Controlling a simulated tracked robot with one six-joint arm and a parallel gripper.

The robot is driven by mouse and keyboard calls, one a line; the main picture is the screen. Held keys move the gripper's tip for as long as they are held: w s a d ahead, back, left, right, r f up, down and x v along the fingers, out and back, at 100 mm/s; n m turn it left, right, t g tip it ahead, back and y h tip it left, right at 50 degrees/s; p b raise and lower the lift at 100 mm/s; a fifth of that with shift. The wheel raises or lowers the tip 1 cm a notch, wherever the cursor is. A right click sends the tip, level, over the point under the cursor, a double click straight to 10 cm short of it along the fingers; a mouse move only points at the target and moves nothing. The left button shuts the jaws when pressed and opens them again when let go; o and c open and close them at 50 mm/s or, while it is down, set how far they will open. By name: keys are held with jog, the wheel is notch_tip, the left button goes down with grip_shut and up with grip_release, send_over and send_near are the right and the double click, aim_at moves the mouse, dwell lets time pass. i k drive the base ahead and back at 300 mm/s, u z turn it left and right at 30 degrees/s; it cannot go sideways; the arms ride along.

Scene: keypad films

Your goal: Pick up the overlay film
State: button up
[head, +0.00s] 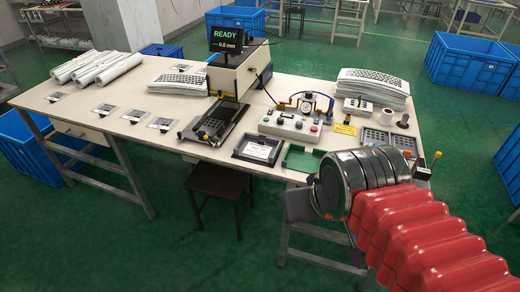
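Several small grey printed pieces, such as this one (161,124), lie spread on the left part of the table. They look like overlay films, but I cannot tell which is the one named. A stack of white sheets with dark key patterns (178,83) lies at the left back, and a taller stack (373,88) at the right back. My gripper (300,204) is at the table's front right edge, below the green tray, apart from the small pieces. My arm mostly hides it, so its fingers and any held thing cannot be made out.
The table (205,145) holds a dark fixture (215,127) under a display reading READY (227,37), a button box (291,127), a black-framed tray (258,150) and a green tray (300,158). White rolls (100,68) lie back left. A stool (217,183) stands in front.

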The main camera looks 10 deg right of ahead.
aim_at(105, 109)
jog(key=z, duration=0.05)
jog(key=k, duration=0.5)
jog(key=u, duration=2.15)
jog(key=i, duration=1.05)
jog(key=z, duration=0.05)
